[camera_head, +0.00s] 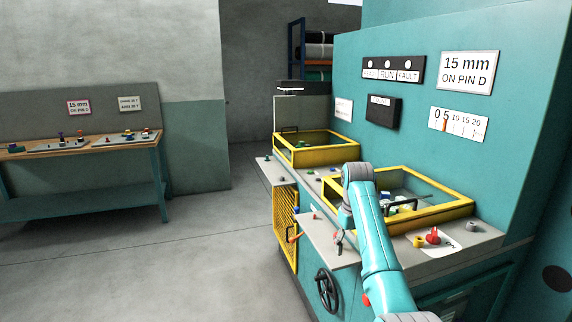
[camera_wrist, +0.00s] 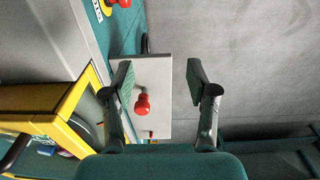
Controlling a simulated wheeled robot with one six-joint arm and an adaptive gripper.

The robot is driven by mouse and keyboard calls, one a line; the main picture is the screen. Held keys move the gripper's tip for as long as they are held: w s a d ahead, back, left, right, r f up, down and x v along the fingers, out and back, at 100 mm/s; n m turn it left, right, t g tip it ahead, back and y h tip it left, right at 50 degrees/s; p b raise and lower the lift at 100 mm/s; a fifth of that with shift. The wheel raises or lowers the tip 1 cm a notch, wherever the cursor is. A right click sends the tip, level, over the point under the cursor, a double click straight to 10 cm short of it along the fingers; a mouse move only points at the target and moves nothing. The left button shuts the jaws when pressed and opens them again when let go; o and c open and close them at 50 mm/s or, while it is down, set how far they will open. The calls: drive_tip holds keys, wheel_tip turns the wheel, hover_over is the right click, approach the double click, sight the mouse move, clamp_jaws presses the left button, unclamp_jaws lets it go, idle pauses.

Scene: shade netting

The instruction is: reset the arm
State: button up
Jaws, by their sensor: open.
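My teal arm (camera_head: 378,245) reaches up from the bottom of the head view and bends down over the front of the teal machine. My gripper (camera_wrist: 158,78) is open in the wrist view, its two fingers wide apart and holding nothing. A red-knobbed lever (camera_wrist: 142,104) on a grey panel shows between the fingers, closer to the left one. Whether a finger touches it cannot be told. In the head view my gripper (camera_head: 341,240) is small and partly hidden by the arm, above the grey front ledge.
Yellow-framed bins (camera_head: 303,158) are set in the machine (camera_head: 440,90). A black handwheel (camera_head: 327,290) is on its front, and a red knob (camera_head: 433,236) sits on the right ledge. A workbench (camera_head: 80,180) stands far left. The floor (camera_head: 150,260) between is clear.

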drive_tip(key=s+f+t, duration=0.2)
drive_tip(key=s+f, duration=0.2)
drive_tip(key=f, duration=1)
drive_tip(key=s+f+t, duration=0.1)
drive_tip(key=s+f, duration=0.3)
drive_tip(key=f, duration=1)
drive_tip(key=s+f+m+t, duration=0.1)
drive_tip(key=s+f+t, duration=0.1)
drive_tip(key=s+f, duration=0.65)
drive_tip(key=s+f+m+t, duration=0.15)
drive_tip(key=s+f, duration=0.35)
drive_tip(key=s, duration=0.6)
drive_tip(key=s+r+t, duration=0.2)
drive_tip(key=s+r, duration=0.1)
drive_tip(key=s, duration=0.9)
drive_tip(key=s+r+t, duration=0.2)
drive_tip(key=s+r, duration=0.1)
drive_tip(key=s, duration=1)
drive_tip(key=s+r+t, duration=0.2)
drive_tip(key=s+r, duration=0.6)
drive_tip(key=r, duration=0.3)
drive_tip(key=s+r+t, duration=0.2)
drive_tip(key=s+r, duration=0.6)
drive_tip(key=r, duration=0.4)
drive_tip(key=shift+m, duration=0.45)
